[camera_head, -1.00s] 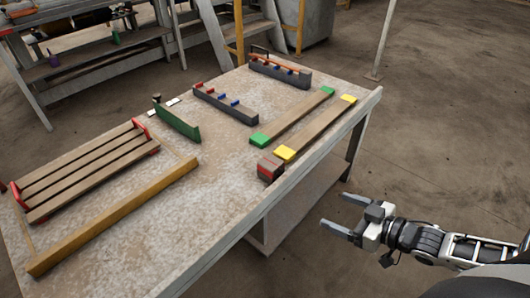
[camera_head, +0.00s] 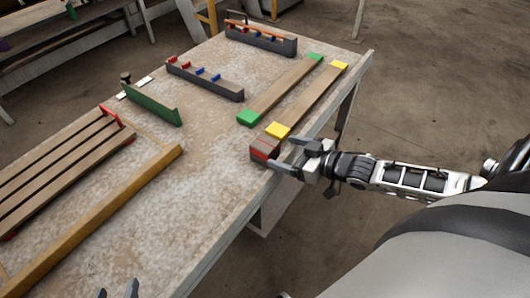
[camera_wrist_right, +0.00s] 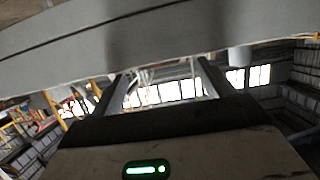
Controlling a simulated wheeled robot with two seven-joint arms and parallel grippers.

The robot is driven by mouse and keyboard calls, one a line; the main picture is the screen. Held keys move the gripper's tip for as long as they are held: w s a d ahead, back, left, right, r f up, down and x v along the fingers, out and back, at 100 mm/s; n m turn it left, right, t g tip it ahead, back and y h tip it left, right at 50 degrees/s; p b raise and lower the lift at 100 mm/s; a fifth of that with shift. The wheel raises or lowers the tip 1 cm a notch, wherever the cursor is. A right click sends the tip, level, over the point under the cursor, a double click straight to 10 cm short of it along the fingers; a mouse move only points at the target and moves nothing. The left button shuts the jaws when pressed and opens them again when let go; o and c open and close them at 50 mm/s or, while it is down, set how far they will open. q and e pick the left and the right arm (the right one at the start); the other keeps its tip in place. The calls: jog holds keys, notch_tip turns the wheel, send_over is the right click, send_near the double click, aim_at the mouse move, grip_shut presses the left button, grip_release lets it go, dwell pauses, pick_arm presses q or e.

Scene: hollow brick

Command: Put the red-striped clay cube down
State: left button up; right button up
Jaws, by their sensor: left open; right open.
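The red-striped clay cube (camera_head: 264,148) is grey-brown with a red band. It rests on the table near its right edge, just in front of the yellow-ended strip. My right gripper (camera_head: 283,153) is open at the table edge, its fingertips close to the cube's right side; whether they touch it I cannot tell. In the right wrist view the two fingers (camera_wrist_right: 165,88) are apart, and I cannot make out the cube there. My left gripper (camera_head: 116,291) shows only its open fingertips at the bottom edge of the head view.
The table (camera_head: 190,215) carries a yellow-ended strip (camera_head: 310,100), a green-ended strip (camera_head: 280,88), a green block (camera_head: 150,104), dark racks with coloured pegs (camera_head: 205,82), a slatted rack (camera_head: 60,165) and an ochre beam (camera_head: 100,220). Bare tabletop lies left of the cube.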

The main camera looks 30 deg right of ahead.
aim_at(272, 146)
jog(key=shift+b+x, duration=0.75)
jog(key=shift+x, duration=2.2)
jog(key=shift+w+d+r, duration=0.1)
jog(key=shift+r, duration=0.05)
jog(key=c, duration=1.1)
